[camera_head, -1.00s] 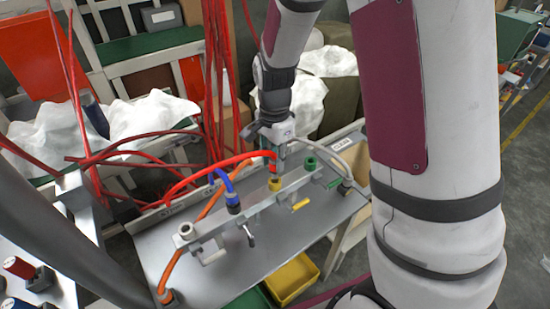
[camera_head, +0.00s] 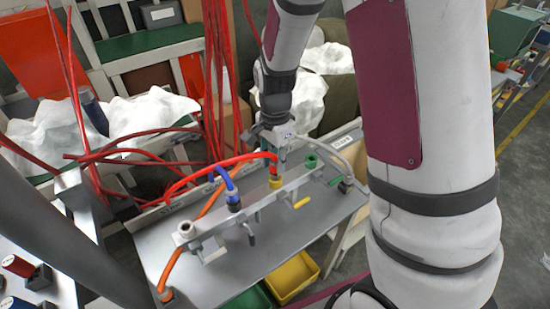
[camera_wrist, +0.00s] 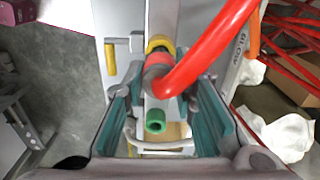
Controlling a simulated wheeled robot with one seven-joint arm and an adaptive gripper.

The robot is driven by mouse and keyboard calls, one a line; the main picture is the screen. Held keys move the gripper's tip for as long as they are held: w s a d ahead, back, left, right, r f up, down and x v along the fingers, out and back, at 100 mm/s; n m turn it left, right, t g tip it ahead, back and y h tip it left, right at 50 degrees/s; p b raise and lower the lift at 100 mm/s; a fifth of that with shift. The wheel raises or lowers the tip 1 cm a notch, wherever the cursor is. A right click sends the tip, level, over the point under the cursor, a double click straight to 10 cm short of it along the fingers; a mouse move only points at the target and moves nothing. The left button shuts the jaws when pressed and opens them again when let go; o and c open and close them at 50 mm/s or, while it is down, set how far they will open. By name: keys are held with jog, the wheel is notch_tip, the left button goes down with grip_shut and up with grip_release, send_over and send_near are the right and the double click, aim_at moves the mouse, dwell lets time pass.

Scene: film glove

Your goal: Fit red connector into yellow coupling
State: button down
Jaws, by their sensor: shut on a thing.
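The red connector (camera_wrist: 158,65) is at the end of a thick red hose (camera_wrist: 212,48). My gripper (camera_wrist: 163,98) is shut on it, with teal fingers on either side. The yellow coupling (camera_wrist: 159,43) is a ring on the metal rail, right beside the connector's end in the wrist view. In the head view my gripper (camera_head: 280,158) is above the rail, and the red connector (camera_head: 274,166) is directly over the yellow coupling (camera_head: 276,182), touching it or nearly so. I cannot tell whether it is inside, since the joint is small and partly covered.
A blue connector (camera_head: 232,198) with its hose stands in the rail to the left. A green coupling (camera_head: 311,161) is to the right, and a pale open coupling (camera_head: 186,230) is at the left end. Yellow handle (camera_head: 301,203) sticks out in front. Red hoses hang behind.

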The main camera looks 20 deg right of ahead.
aim_at(275, 160)
jog(key=shift+f, duration=0.85)
jog(key=c, duration=1.2)
grip_release()
jog(key=shift+c, duration=0.2)
notch_tip(275, 160, up, 12)
jog(key=shift+f, duration=0.1)
jog(key=s+r+n+t, duration=0.5)
jog(key=s+r+n, duration=0.9)
jog(key=s, duration=0.4)
jog(key=shift+s+r+n+t, duration=0.3)
jog(key=shift+r, duration=0.05)
